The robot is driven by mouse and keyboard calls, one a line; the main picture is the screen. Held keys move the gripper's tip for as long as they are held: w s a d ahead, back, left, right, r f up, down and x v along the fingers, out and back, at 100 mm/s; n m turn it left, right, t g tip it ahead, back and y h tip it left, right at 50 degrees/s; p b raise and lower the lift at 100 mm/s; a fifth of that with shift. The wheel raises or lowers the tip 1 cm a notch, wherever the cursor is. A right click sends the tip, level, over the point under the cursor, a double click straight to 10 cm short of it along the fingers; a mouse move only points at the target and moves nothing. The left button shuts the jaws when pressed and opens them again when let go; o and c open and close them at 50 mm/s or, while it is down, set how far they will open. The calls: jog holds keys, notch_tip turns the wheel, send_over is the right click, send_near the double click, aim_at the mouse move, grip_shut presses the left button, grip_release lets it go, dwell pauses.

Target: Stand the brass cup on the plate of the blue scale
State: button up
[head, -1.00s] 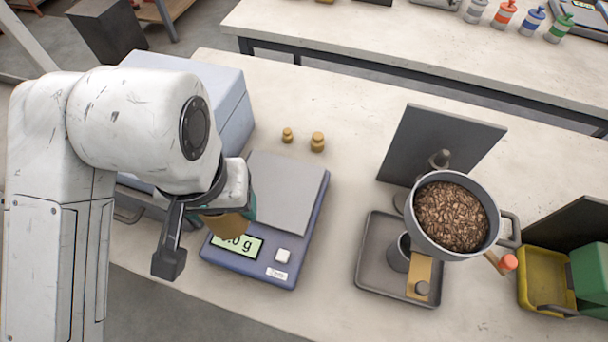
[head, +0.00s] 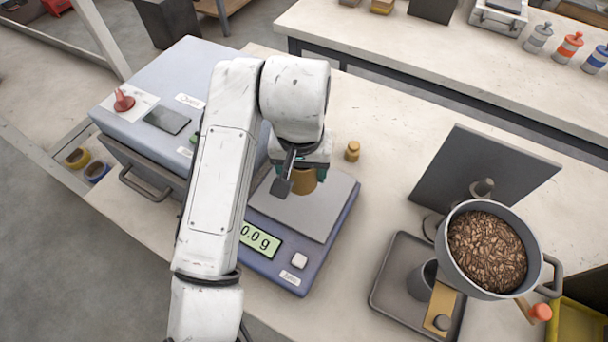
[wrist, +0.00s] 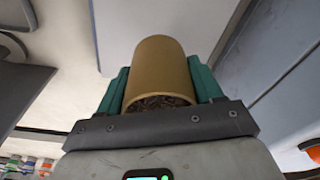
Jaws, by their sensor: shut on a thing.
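The brass cup (wrist: 160,72) shows in the wrist view between the two green fingers of my gripper (wrist: 160,85), which is shut on it. Brown pellets show inside the cup's mouth. In the head view the cup (head: 302,181) is partly hidden by my gripper (head: 300,170). It appears over the plate (head: 322,215) of the blue scale (head: 318,272); I cannot tell whether it touches the plate. The scale's display reads 0.0 g, its left edge partly covered by my arm.
A brass weight (head: 352,151) stands behind the scale. A large blue-grey box (head: 150,75) with a red knob is at left. At right are a pan of pellets (head: 487,250), a dark tray (head: 385,290) and an upright grey panel (head: 480,175).

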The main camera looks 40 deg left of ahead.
aim_at(304, 179)
jog(key=shift+w+f, duration=0.25)
jog(key=shift+f, duration=0.05)
jog(key=shift+f+p, duration=0.4)
jog(key=shift+f, duration=1.25)
jog(key=shift+f, duration=0.15)
jog(key=o, duration=1.1)
jog(key=r, duration=0.8)
jog(key=s+r, duration=0.1)
jog(key=r, duration=0.3)
jog(key=shift+d+r, duration=0.15)
jog(key=shift+d, duration=0.2)
